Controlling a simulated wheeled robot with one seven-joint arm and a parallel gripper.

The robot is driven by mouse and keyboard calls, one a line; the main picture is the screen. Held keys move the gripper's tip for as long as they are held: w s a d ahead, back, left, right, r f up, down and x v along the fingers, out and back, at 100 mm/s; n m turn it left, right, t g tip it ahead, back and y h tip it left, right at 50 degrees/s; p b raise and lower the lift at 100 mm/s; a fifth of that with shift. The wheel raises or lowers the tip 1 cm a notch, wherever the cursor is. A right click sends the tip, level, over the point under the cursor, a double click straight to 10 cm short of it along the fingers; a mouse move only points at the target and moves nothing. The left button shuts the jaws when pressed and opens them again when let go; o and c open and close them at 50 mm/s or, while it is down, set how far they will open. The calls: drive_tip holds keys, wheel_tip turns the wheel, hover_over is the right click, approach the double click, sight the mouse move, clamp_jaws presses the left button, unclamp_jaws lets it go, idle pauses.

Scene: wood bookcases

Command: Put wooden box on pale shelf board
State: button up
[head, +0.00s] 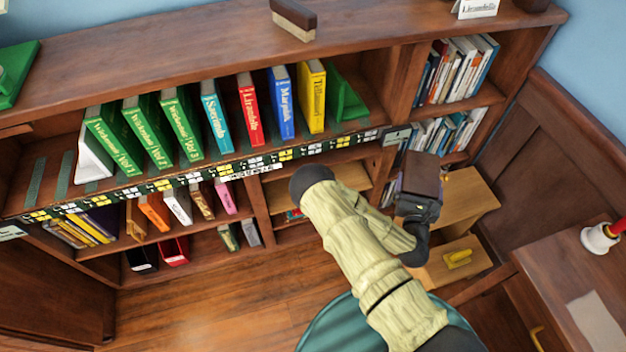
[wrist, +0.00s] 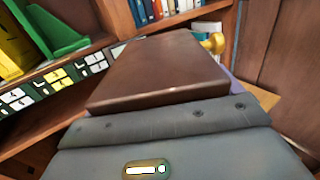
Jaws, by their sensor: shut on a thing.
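The wooden box (head: 420,172) is dark brown and is held at the end of my arm, right of the middle in the head view. My gripper (head: 417,203) is shut on it. In the wrist view the box (wrist: 160,70) fills the middle, its flat top showing, with the grey gripper (wrist: 165,125) across its near side. A paler shelf board (head: 348,177) shows in the lower middle bay of the bookcase, left of the gripper and partly hidden by my arm. The box is apart from this board.
Books in several colours, including a yellow one (head: 311,97), stand on the upper shelf beside a green bookend (head: 346,98). A light wooden step unit (head: 470,195) stands behind and right of the gripper. A desk with a red-handled bell (head: 600,237) is at right.

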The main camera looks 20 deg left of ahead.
wheel_tip(320, 180, down, 39)
drive_tip(key=b, duration=3.7)
